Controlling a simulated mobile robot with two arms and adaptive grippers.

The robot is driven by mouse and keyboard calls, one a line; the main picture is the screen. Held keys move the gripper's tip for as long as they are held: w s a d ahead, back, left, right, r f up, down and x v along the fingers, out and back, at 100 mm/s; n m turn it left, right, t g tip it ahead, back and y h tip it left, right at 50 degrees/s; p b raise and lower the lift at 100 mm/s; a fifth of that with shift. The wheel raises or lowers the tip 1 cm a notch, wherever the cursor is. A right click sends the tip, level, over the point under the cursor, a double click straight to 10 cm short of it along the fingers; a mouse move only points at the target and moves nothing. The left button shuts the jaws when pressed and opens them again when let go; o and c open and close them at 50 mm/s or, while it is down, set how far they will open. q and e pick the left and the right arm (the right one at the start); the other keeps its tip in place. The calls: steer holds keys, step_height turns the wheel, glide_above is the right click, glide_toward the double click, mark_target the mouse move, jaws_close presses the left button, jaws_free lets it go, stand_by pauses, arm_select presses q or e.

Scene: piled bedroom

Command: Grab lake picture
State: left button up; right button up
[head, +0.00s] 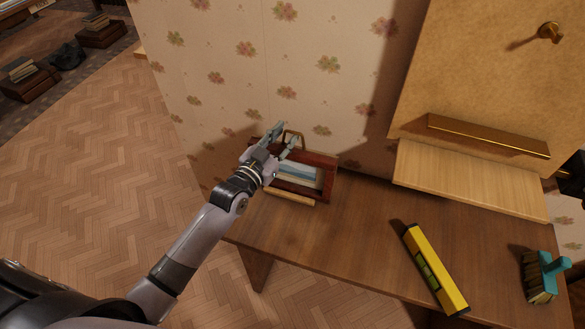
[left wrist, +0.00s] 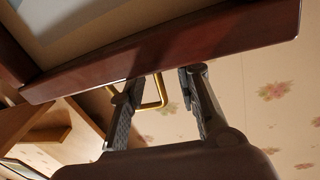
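The lake picture (head: 308,171) is in a dark red-brown frame and stands on the wooden table near the wall. Blue and white bands show inside the frame. A gold loop (head: 294,134) rises from its top. My left gripper (head: 285,140) is over the frame's upper left part, with its fingers apart, and covers part of it. In the left wrist view, the red-brown frame edge (left wrist: 170,47) crosses close in front, and the gold loop (left wrist: 157,98) appears between the two open fingers. I cannot tell whether they touch it. My right gripper is not in view.
A yellow spirit level (head: 435,270) and a teal-handled brush (head: 544,275) lie on the table (head: 345,230) to the right. A light wood ledge (head: 470,180) and a board with a brass knob (head: 549,32) stand behind. A light wood strip (head: 289,197) fronts the picture.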

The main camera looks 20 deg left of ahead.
arm_select(q)
steer(key=shift+c, duration=0.4)
jaws_close()
steer(key=shift+r, duration=0.1)
stand_by(0.5)
